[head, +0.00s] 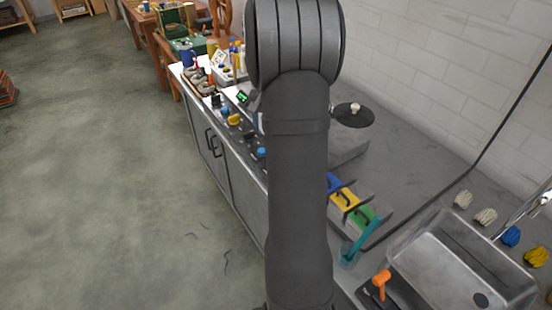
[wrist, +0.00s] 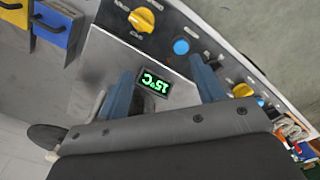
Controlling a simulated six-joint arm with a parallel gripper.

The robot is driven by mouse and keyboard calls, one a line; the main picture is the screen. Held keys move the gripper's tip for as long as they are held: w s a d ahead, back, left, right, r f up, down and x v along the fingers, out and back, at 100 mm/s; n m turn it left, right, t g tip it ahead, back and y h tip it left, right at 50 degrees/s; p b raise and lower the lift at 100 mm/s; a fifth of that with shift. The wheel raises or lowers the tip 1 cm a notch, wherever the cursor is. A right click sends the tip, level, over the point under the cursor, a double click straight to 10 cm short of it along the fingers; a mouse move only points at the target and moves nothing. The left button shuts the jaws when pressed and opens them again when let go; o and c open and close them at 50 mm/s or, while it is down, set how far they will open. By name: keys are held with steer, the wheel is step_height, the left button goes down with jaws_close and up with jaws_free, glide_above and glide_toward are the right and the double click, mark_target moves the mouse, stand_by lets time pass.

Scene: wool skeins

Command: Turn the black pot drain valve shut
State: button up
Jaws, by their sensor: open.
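My gripper (wrist: 163,65) is open and empty in the wrist view. Its two blue-grey fingers stand on either side of a panel display (wrist: 152,88) with green digits. A yellow knob (wrist: 142,20) and a blue button (wrist: 181,46) lie just beyond the fingertips. I cannot make out the black pot drain valve in either view. A black round lid (head: 353,118) with a pale knob sits right of my arm in the head view, and what is below it is not clear. My own arm covers the middle of the head view and hides my gripper.
A second yellow knob (wrist: 242,90) sits on the panel. Blue, yellow and green bins (head: 345,198) stand by the sink (head: 455,265). An orange handle (head: 380,283) is at the sink's left. Several wool skeins (head: 486,216) lie along the wall. The floor (head: 110,180) is open.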

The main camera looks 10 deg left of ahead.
steer(key=s+d+r+m, duration=0.3)
steer(key=r+m, duration=0.3)
steer(key=m, duration=0.4)
steer(key=f, duration=1.7)
steer(key=shift+a, duration=0.2)
steer(key=c, duration=1)
